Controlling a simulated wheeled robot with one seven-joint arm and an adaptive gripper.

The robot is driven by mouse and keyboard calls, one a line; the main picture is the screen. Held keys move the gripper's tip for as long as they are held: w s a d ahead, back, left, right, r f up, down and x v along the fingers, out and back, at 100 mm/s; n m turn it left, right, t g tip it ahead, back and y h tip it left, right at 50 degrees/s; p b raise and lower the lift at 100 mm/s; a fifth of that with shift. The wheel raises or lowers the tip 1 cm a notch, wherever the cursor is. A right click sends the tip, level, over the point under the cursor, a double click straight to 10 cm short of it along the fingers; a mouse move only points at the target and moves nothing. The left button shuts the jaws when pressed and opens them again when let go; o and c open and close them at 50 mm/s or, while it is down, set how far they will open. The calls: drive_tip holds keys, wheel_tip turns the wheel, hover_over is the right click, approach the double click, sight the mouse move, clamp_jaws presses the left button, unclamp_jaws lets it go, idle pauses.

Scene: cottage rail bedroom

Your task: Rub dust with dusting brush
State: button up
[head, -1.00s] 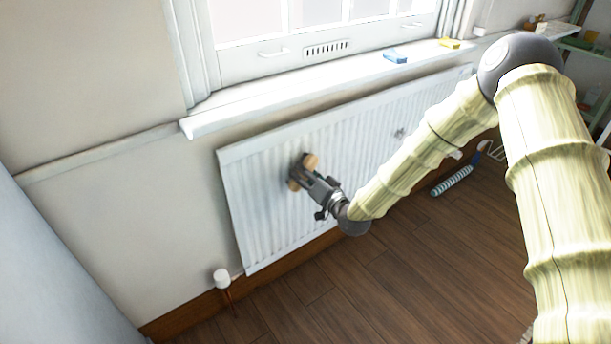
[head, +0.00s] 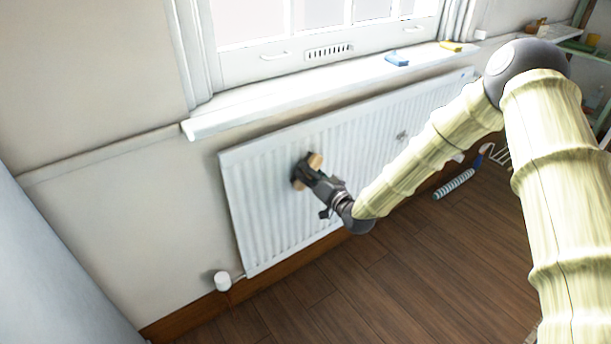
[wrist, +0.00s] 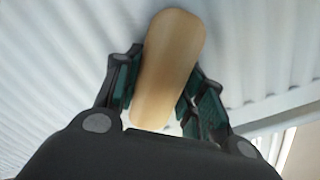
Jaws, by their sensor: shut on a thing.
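My gripper (head: 306,174) is shut on the dusting brush, whose pale wooden handle (head: 315,161) shows between its fingers. It holds the brush up against the ribbed front of the white radiator (head: 250,205), left of its middle. In the wrist view the rounded wooden handle (wrist: 168,65) sits between the two green-padded fingers, with the white ribs behind it. The bristles are hidden, so I cannot tell how firmly they touch. A small grey dust patch (head: 401,135) shows on the radiator farther right.
The window sill (head: 240,108) juts out above the radiator, with a blue item (head: 397,59) and a yellow item (head: 451,46) on it. A radiator valve (head: 222,281) is at lower left. A striped roller-like object (head: 454,184) lies on the floor.

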drive_tip(key=shift+w+d, duration=0.65)
drive_tip(key=shift+d, duration=0.35)
drive_tip(key=shift+w+a, duration=0.1)
drive_tip(key=shift+a, duration=0.15)
drive_tip(key=shift+s+a+r, duration=0.1)
drive_tip(key=shift+s+a, duration=0.6)
drive_tip(key=shift+a, duration=0.25)
drive_tip(key=shift+s+a, duration=0.35)
drive_tip(key=shift+a, duration=0.4)
drive_tip(key=shift+c, duration=0.9)
